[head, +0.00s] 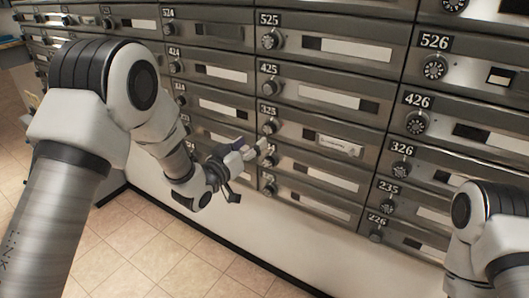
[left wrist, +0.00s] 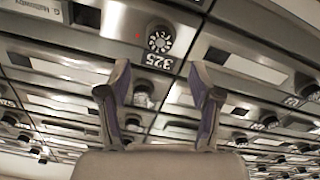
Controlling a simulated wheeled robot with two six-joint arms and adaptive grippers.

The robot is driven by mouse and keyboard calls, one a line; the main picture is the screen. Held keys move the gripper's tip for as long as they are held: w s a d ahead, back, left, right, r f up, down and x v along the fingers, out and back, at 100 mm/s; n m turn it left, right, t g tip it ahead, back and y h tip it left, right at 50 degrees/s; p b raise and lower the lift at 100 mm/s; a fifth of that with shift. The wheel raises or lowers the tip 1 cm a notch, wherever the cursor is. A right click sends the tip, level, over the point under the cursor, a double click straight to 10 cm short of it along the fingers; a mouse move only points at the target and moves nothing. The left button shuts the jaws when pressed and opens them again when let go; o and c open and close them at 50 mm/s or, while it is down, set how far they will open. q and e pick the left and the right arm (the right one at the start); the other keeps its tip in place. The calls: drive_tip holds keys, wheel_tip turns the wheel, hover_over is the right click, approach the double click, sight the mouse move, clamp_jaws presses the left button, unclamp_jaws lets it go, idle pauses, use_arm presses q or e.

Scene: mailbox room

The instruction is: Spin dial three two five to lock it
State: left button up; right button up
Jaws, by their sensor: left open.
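The dial of box 325 (head: 269,128) is a small round black knob with white marks, on a grey metal door below its number plate. The dial also shows at the top middle of the left wrist view (left wrist: 159,40), beside the 325 plate (left wrist: 159,62). My left gripper (head: 252,148) is just below and in front of this dial in the head view. Its fingers (left wrist: 160,82) are apart with nothing between them, and the dial lies beyond their tips. They appear not to touch it. My right gripper is out of view.
Rows of similar doors with dials surround it, including 425 (head: 269,85) above and 326 (head: 400,170) to the right. Box 325 has a white name label (head: 338,144). The tiled floor (head: 150,250) at lower left is clear. My right arm is at lower right.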

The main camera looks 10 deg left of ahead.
sight(267, 130)
use_arm(q)
drive_tip(key=x, duration=0.7)
drive_tip(key=shift+w+d, duration=0.1)
drive_tip(key=shift+w, duration=0.2)
drive_tip(key=c, duration=1.1)
